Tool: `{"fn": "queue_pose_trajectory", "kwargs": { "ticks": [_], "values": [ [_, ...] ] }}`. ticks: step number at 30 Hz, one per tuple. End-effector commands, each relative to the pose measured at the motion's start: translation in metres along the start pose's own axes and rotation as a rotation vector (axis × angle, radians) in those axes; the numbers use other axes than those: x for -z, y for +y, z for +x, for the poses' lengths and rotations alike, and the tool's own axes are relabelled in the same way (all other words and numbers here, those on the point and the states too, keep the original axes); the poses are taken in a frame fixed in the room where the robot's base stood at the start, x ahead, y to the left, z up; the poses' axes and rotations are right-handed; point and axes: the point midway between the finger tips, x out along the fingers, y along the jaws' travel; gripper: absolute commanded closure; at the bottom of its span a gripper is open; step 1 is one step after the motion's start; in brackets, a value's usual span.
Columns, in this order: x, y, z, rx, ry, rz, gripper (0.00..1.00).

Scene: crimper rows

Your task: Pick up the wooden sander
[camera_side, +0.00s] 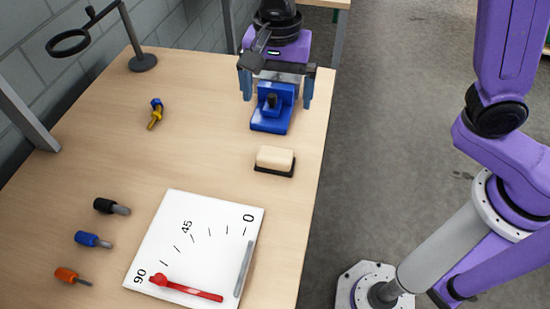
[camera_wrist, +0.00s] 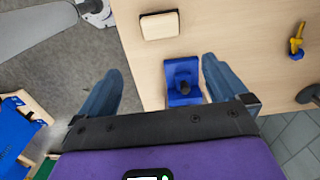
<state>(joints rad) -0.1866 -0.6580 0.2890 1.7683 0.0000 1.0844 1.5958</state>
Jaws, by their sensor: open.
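The wooden sander (camera_side: 275,160) is a pale wood block on a dark base, lying on the table near its right edge. It also shows in the wrist view (camera_wrist: 159,25), at the top, beyond my fingertips. My gripper (camera_side: 275,92) is open and empty. Its two blue fingers stand on either side of a blue fixture (camera_side: 271,118) with a dark knob; I cannot tell how far above the table they are. In the wrist view my gripper (camera_wrist: 160,80) has the fixture (camera_wrist: 183,84) between and beyond its fingers. The sander is apart from the gripper.
A white angle board (camera_side: 200,245) with a red pointer lies at the front. Black (camera_side: 111,206), blue (camera_side: 92,240) and orange (camera_side: 72,276) handled tools lie at left. A yellow and blue tool (camera_side: 155,113) and a ring stand (camera_side: 143,62) are farther back. The table middle is clear.

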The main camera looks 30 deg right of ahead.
Motion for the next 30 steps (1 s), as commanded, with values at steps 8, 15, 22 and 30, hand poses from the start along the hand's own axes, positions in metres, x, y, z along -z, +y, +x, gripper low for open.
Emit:
{"fn": "queue_pose_trajectory", "kwargs": {
  "ticks": [8, 15, 22, 30],
  "values": [
    [0.000, -0.004, 0.026, -0.006, 0.000, 0.038, 0.00],
    [-0.001, -0.003, 0.072, -0.005, 0.000, 0.036, 0.00],
    [-0.001, -0.003, 0.110, -0.004, 0.000, 0.035, 0.00],
    [-0.002, -0.003, 0.127, -0.002, 0.000, 0.033, 0.00]
  ]
}}
